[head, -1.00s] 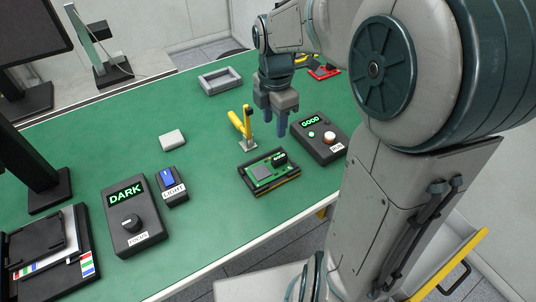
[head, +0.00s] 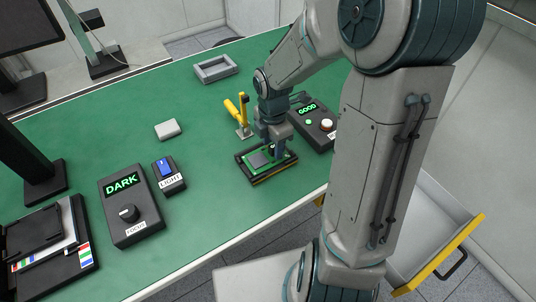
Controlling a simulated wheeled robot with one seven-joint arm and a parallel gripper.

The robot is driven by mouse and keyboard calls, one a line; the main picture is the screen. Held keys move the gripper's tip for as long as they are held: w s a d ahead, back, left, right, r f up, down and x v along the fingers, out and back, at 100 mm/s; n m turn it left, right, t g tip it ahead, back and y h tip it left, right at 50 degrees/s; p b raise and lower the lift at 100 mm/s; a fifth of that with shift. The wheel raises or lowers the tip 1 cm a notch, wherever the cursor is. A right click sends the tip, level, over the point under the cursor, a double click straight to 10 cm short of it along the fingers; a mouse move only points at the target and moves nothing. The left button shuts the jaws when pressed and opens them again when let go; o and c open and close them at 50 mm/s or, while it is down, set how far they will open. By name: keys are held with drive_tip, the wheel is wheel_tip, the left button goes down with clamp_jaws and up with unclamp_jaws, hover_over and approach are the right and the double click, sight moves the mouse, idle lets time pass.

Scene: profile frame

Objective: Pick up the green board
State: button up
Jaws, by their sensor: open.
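The green board (head: 258,160) lies flat in a dark holder (head: 262,180) with a yellowish front edge, near the front edge of the green table. My gripper (head: 277,151) points down at the right part of the board, with its fingers at the board's dark raised part. The fingers look apart, and the arm hides some of the board's back right. I cannot tell whether the fingertips touch the board.
A yellow-handled clamp (head: 240,115) stands just behind the board. A dark box reading GOOD (head: 316,122) sits close to the right. Boxes marked DARK (head: 132,207) and LIGHT (head: 168,175) are left. A white block (head: 167,129) and grey frame (head: 215,68) lie farther back.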

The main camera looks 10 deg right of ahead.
drive_tip(key=shift+f, duration=0.15)
clamp_jaws()
drive_tip(key=shift+r, duration=0.55)
drive_tip(key=r, duration=0.2)
drive_tip(key=d+r, duration=0.1)
drive_tip(key=shift+s+r, duration=0.2)
drive_tip(key=shift+r, duration=0.2)
drive_tip(key=s+d+r, duration=0.4)
drive_tip(key=d+r, duration=0.2)
drive_tip(key=d, duration=0.3)
drive_tip(key=shift+s+d, duration=0.25)
drive_tip(key=shift+s, duration=0.1)
drive_tip(key=shift+r, duration=0.1)
